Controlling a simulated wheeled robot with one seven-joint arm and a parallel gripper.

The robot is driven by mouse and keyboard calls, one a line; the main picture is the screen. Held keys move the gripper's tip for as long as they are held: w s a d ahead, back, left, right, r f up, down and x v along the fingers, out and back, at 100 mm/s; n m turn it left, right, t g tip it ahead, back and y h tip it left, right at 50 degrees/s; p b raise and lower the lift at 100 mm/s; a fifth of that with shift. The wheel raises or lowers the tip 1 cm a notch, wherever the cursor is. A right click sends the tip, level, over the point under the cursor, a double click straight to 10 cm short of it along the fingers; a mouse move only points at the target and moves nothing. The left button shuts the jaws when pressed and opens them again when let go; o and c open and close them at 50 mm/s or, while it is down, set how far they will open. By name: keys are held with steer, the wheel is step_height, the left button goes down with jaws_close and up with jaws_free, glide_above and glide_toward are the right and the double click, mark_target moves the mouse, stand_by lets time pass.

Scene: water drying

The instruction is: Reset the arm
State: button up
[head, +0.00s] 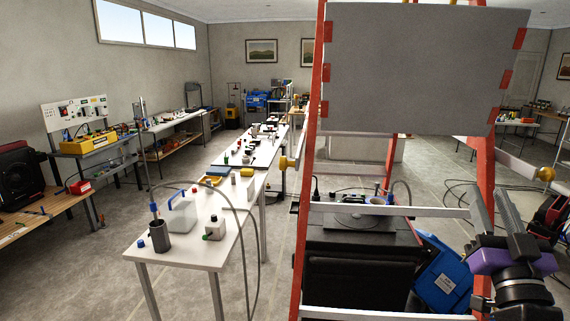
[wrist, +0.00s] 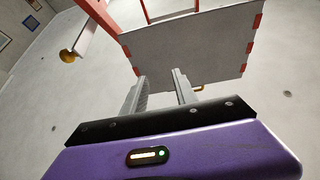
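My gripper (head: 488,192) is at the lower right of the head view, with its purple body below two grey fingers pointing up. In the wrist view my gripper (wrist: 159,74) has its fingers apart, with nothing between them. It is open and empty. Beyond the fingertips in the wrist view is a grey panel (wrist: 205,40) with red clips at its edges. The same grey panel (head: 420,70) hangs on a red frame in the head view. The gripper appears apart from the frame.
The red frame (head: 311,140) stands close in front. A white table (head: 185,250) at left holds a dark cup (head: 159,236), a clear container (head: 182,218) and small bottles. A blue case (head: 443,275) lies beside the gripper. Grey floor shows at left.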

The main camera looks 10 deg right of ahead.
steer(key=s+a+f+n+g+y+b, duration=0.1)
steer(key=s+a+f+g+y, duration=0.1)
steer(key=s+a+f, duration=0.5)
steer(key=s+a+f+n+g+y, duration=0.2)
steer(key=s+a+f, duration=0.6)
steer(key=s+f, duration=0.6)
steer(key=s+a+f+n+g+y+b, duration=0.1)
steer(key=s+a+f+g+y, duration=0.2)
steer(key=s+a+f, duration=0.5)
steer(key=s+f+y, duration=0.1)
steer(key=s+f, duration=0.2)
steer(key=s, duration=0.4)
steer(key=shift+s+g+b, duration=0.3)
steer(key=shift+s+b, duration=0.05)
steer(key=shift+d+r, duration=0.1)
